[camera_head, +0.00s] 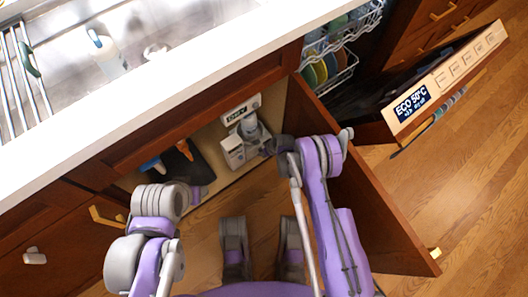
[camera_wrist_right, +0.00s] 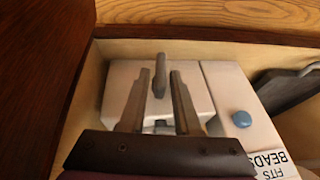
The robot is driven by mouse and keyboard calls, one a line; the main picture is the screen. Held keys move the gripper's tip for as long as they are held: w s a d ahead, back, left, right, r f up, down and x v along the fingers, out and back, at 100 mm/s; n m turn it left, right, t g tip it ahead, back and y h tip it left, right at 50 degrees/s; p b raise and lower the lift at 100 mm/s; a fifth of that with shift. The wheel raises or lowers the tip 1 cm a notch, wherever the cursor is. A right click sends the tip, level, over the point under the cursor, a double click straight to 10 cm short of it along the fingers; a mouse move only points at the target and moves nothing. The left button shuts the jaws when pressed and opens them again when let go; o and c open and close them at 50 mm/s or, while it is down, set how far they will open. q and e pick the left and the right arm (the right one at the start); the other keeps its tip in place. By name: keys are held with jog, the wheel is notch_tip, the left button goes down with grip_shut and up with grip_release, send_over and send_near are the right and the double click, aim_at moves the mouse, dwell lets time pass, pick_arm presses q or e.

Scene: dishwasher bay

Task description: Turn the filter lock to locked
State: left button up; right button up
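A white filter unit (camera_head: 232,152) stands inside the open cabinet under the sink. In the right wrist view its white housing (camera_wrist_right: 118,80) carries an upright grey lever (camera_wrist_right: 159,78), which looks like the filter lock. My right gripper (camera_wrist_right: 160,76) is open, with one finger on each side of the lever; I cannot tell whether either finger touches it. In the head view my right gripper (camera_head: 268,150) is at the unit's right side, and its fingers are hard to make out. My left arm is low at the cabinet's left; its fingers cannot be made out.
A white box with a blue button (camera_wrist_right: 242,118) and a printed label sits beside the lever housing. An open cabinet door (camera_head: 375,215) stands right of my right arm. A dark panel (camera_head: 184,165) and bottles are left of the unit. The open dishwasher (camera_head: 450,80) is farther right.

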jog(key=shift+o, duration=1.3)
jog(key=shift+r, duration=0.1)
notch_tip(320, 180, up, 10)
jog(key=p, duration=0.2)
jog(key=shift+p, duration=0.35)
